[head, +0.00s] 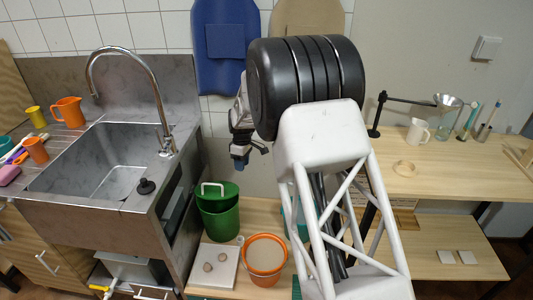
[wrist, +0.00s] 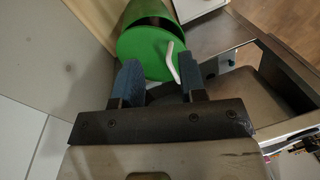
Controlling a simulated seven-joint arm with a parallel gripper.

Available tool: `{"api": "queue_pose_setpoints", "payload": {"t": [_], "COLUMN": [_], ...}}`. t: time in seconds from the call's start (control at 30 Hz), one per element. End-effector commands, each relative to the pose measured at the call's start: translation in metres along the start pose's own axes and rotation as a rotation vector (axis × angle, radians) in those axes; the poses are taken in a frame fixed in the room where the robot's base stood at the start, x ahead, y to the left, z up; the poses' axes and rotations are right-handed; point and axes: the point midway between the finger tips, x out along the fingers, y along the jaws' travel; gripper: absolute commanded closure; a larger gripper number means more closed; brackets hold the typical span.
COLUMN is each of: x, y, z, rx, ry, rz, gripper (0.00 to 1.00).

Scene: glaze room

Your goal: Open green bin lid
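The green bin (head: 221,224) stands between the sink unit and the orange bucket. Its darker green lid (head: 226,194) has a white bar handle (head: 211,187). In the wrist view the lid (wrist: 142,50) lies beyond my fingertips, with the white handle (wrist: 172,62) near the right fingertip. A dark gap shows along part of the lid's edge there; I cannot tell how far the lid is raised. My gripper (head: 239,164) is above and slightly right of the bin. Its blue fingers (wrist: 160,80) are apart, with nothing held between them.
An orange bucket (head: 265,258) and a white board (head: 212,267) with two small round pieces stand by the bin on a low wooden shelf. The steel sink unit (head: 130,212) is close on the left. A wooden table (head: 450,185) is at right.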

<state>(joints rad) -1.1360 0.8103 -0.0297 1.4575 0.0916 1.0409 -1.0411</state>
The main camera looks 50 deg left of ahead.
Motion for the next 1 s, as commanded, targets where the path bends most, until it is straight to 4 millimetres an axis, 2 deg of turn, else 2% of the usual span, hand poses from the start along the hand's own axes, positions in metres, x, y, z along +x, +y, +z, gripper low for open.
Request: {"api": "queue_pose_setpoints", "payload": {"t": [0.7,1.0], "x": [-0.055,-0.065], "y": [0.004,0.004], "z": [0.082,0.097], "rx": [0.140,0.165], "ry": [0.020,0.024], "rz": [0.022,0.027], "gripper": [0.62,0.62]}}
